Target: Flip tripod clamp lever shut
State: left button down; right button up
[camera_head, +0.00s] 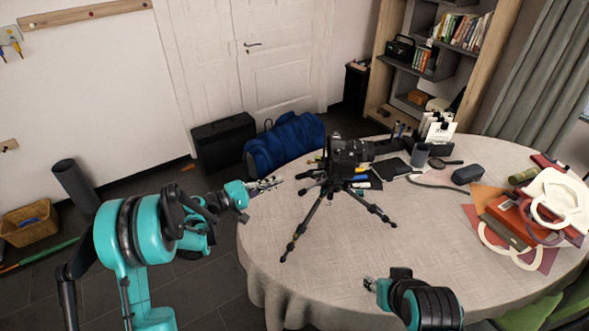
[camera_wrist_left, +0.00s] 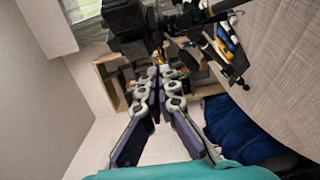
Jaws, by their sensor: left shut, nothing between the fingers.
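The black tripod (camera_head: 330,185) stands on the round table with its legs spread and a black camera (camera_head: 347,152) on top. The clamp lever is too small to make out. My left gripper (camera_head: 278,182) is at the table's left edge, to the left of the tripod head, shut and empty. In the left wrist view its fingers (camera_wrist_left: 163,72) point toward the dark camera and tripod head (camera_wrist_left: 135,22), which fill the top; contact cannot be judged there. My right gripper (camera_head: 369,284) is low over the table's front, apart from the tripod; its jaw state is unclear.
The round table (camera_head: 390,240) has free cloth in front of the tripod. Behind it are a dark cup (camera_head: 420,155), a notebook (camera_head: 391,168) and a cable. A black case (camera_head: 468,174) lies right, beside piled red and white items (camera_head: 530,215). A blue bag (camera_head: 285,143) is beyond the table.

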pick_arm(q)
jog(key=shift+a, duration=0.15)
jog(key=b+x, duration=0.2)
jog(key=x, duration=0.8)
